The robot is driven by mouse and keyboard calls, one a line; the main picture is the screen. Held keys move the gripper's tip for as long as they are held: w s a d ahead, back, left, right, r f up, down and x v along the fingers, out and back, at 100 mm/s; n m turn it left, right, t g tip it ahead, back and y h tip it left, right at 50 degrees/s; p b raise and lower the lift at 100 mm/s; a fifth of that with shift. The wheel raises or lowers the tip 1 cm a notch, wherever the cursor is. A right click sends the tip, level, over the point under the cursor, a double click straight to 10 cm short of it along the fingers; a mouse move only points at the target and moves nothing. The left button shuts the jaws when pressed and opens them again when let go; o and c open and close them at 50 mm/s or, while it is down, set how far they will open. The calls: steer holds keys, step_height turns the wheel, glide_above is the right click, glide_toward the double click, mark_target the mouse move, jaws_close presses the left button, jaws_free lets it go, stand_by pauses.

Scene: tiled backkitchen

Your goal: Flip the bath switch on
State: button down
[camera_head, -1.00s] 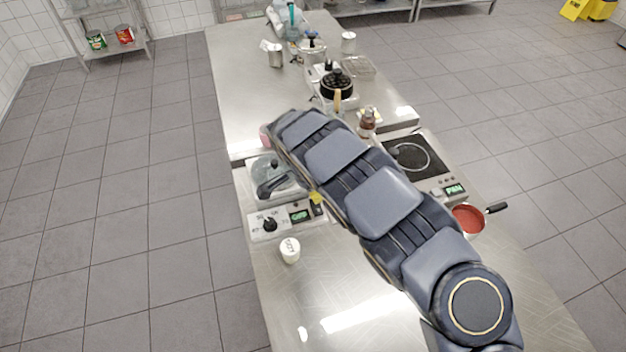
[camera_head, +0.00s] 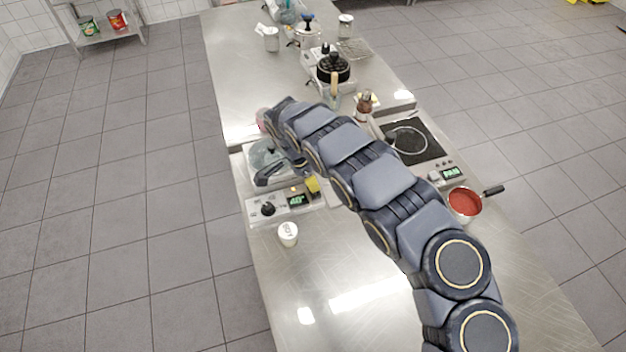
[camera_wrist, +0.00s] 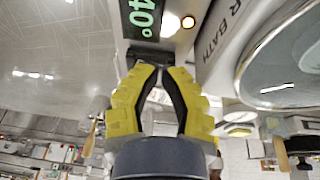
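The water bath (camera_head: 245,152) stands on the left of the steel counter, with a glass lid and a front panel carrying a knob (camera_head: 268,209) and a lit green display (camera_head: 297,200). In the wrist view its lettering "R BATH" (camera_wrist: 216,38), display reading 40° (camera_wrist: 143,18) and a glowing lamp (camera_wrist: 188,22) are close. My gripper (camera_wrist: 161,69) has yellow fingers, tips nearly together with nothing seen held, right at the panel. A dark part, perhaps the switch (camera_wrist: 150,54), lies just beyond the tips; its position is unclear. In the head view a yellow finger (camera_head: 313,184) shows above the panel's right end.
A white cup (camera_head: 288,234) stands in front of the panel. An induction hob (camera_head: 408,140) and a red-filled pan (camera_head: 464,203) are on the right. A bottle (camera_head: 364,104) and black-topped pot (camera_head: 333,68) stand behind. The front counter is mostly clear.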

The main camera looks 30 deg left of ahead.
steer(key=shift+s+d, duration=0.1)
steer(key=shift+s, duration=0.05)
steer(key=shift+s+d+r, duration=0.1)
steer(key=shift+s+d, duration=0.3)
steer(key=shift+d, duration=0.05)
stand_by(0.4)
steer(key=w+v, duration=0.2)
steer(key=v, duration=1.1)
steer(key=shift+a+r, duration=0.4)
steer(key=shift+r, duration=0.1)
